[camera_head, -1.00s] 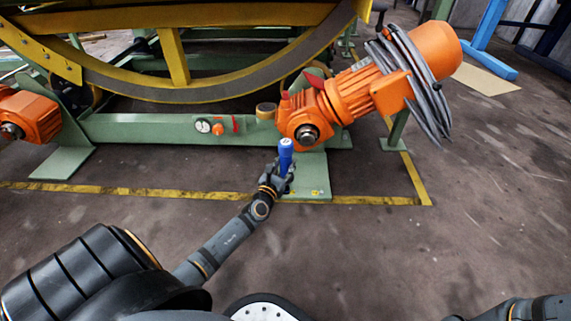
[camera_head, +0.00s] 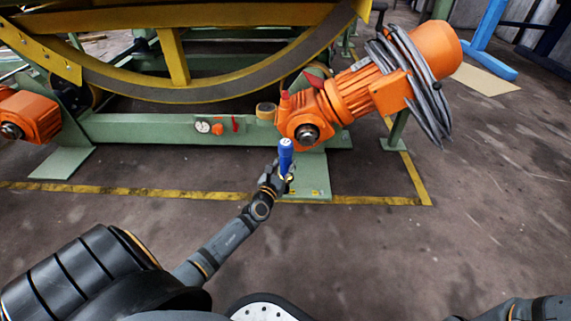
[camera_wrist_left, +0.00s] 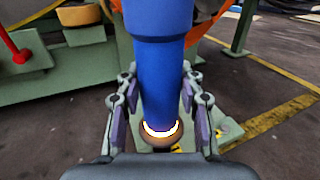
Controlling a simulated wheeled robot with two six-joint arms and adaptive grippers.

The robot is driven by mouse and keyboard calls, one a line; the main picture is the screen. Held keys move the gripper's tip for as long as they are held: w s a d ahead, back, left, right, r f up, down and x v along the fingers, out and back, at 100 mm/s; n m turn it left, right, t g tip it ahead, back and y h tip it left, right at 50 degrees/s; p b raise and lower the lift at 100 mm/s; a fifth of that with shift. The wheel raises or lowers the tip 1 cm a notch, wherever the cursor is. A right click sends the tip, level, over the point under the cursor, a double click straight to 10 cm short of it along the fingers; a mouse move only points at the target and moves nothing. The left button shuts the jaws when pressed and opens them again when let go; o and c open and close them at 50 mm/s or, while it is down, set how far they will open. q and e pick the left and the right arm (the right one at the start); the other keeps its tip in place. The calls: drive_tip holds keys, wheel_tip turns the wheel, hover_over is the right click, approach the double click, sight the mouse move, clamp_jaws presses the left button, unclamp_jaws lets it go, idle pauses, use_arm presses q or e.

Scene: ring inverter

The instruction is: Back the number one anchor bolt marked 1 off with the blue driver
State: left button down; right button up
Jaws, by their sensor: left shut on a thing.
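The blue driver (camera_head: 286,155) stands upright over the green foot plate (camera_head: 318,178) of the machine. My left gripper (camera_head: 284,178) is shut on it low on its body. In the left wrist view the blue driver (camera_wrist_left: 163,80) sits between the two fingers of my left gripper (camera_wrist_left: 160,105), with a bright ring at its lower end above a round brownish part (camera_wrist_left: 165,142). The anchor bolt marked 1 cannot be made out; the driver and gripper cover that spot. My right gripper is out of view; only part of my right arm shows at the lower right.
An orange motor (camera_head: 350,95) with a coiled grey cable (camera_head: 412,88) rises just behind the driver. A green beam (camera_head: 150,127) with a gauge (camera_head: 203,126) runs left. Yellow floor tape (camera_head: 100,189) crosses in front.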

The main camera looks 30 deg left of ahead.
sight(283, 157)
use_arm(q)
drive_tip(key=shift+f, duration=0.15)
idle(0.6)
drive_tip(key=shift+r+p, duration=1.2)
drive_tip(key=shift+p, duration=0.05)
drive_tip(key=shift+r+p, duration=1.15)
drive_tip(key=shift+r, duration=0.3)
